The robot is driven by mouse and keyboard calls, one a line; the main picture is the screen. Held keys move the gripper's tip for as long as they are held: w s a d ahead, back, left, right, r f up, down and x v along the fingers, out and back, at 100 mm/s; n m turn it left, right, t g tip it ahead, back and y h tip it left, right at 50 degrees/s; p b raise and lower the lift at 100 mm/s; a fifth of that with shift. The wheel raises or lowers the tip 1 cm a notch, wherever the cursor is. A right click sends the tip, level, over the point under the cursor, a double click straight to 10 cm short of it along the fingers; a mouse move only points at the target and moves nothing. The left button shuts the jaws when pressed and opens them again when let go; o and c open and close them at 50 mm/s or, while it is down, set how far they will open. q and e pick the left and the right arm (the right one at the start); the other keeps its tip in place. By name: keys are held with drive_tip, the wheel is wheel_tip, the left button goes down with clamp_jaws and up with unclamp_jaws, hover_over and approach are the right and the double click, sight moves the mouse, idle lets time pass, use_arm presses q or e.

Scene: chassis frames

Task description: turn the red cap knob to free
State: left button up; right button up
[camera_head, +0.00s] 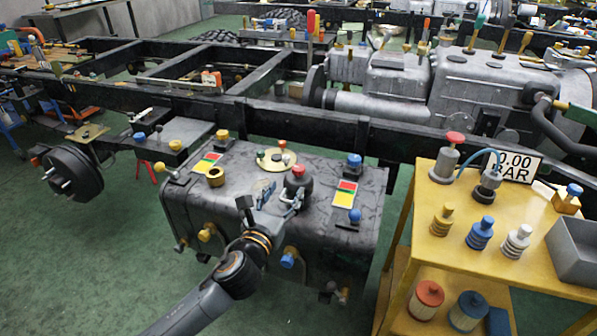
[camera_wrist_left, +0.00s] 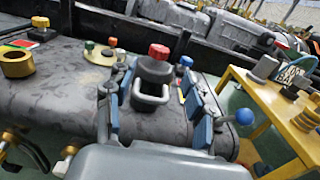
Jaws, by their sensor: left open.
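The red cap knob (camera_head: 298,170) sits on a dark round cap (camera_head: 297,184) on top of the dark tank. In the left wrist view the red knob (camera_wrist_left: 158,52) tops the cap (camera_wrist_left: 156,70), with a pale loop handle (camera_wrist_left: 151,97) on its near side. My left gripper (camera_head: 270,197) is open at the near side of the cap. In the left wrist view its fingers (camera_wrist_left: 155,90) stand to the left and right of the cap and handle. I cannot tell if they touch. My right gripper is not in view.
The tank (camera_head: 320,238) also carries a brass ring (camera_head: 215,177), a round brass plate (camera_head: 276,160), a blue-topped knob (camera_head: 354,160) and red-green-yellow labels (camera_head: 346,193). A black frame rail (camera_head: 300,126) runs behind. A yellow cart (camera_head: 437,264) with several fittings stands close on the right.

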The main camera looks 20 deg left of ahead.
sight(296, 173)
use_arm(q)
drive_tip(key=w, duration=0.4)
drive_tip(key=w+b, duration=0.1)
drive_tip(key=w, duration=0.4)
drive_tip(key=shift+w+d+f, duration=0.1)
drive_tip(key=shift+w+d, duration=0.1)
drive_tip(key=shift+w, duration=0.5)
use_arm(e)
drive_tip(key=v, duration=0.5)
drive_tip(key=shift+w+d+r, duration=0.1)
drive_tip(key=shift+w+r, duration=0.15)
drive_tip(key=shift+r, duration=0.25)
use_arm(q)
clamp_jaws()
